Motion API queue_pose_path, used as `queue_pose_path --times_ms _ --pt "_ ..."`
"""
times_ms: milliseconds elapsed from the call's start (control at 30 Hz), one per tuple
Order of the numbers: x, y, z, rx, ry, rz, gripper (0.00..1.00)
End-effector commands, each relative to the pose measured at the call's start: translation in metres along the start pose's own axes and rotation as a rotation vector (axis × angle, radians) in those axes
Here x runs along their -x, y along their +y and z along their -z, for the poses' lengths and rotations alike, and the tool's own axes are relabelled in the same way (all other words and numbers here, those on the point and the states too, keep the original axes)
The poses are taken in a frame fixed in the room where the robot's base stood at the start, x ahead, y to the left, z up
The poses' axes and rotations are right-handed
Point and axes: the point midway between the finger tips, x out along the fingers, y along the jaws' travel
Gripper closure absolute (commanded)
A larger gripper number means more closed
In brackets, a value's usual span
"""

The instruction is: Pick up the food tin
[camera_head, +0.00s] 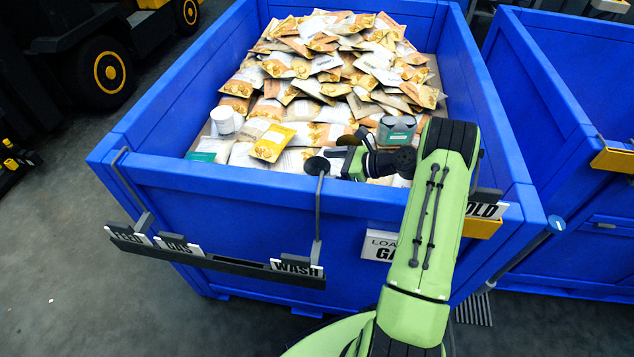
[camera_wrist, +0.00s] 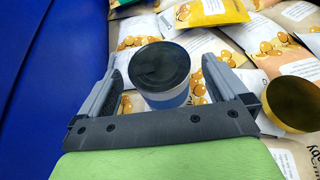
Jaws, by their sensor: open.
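A food tin with a dark round top and a pale blue-white side (camera_wrist: 163,72) stands among pouches near the bin's front wall. In the head view its dark top (camera_head: 317,165) shows just left of my gripper (camera_head: 340,160). In the wrist view my gripper (camera_wrist: 160,85) is open, with one finger on each side of this tin. A small gap shows between the tin and each finger. The tin's lower part is partly hidden. A gold-topped tin (camera_wrist: 293,103) lies just outside the right finger; it also shows in the head view (camera_head: 349,140).
The blue bin (camera_head: 240,195) holds a heap of pouches (camera_head: 335,65), highest at the back. A white tin (camera_head: 225,121) stands at the left and a grey tin (camera_head: 396,131) at the right. A sign rack (camera_head: 215,262) hangs on the front wall. A yellow pouch (camera_head: 271,143) lies beyond the dark-topped tin.

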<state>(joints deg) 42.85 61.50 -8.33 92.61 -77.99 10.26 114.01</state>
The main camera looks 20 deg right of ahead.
Motion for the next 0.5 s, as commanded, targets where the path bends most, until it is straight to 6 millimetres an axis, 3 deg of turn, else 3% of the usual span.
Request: queue_pose_path --times_ms 233,500 --pt "-0.042 0.002 0.005 0.005 0.001 -0.005 0.00" --pt "-0.049 0.001 0.000 0.002 0.000 -0.001 0.00"
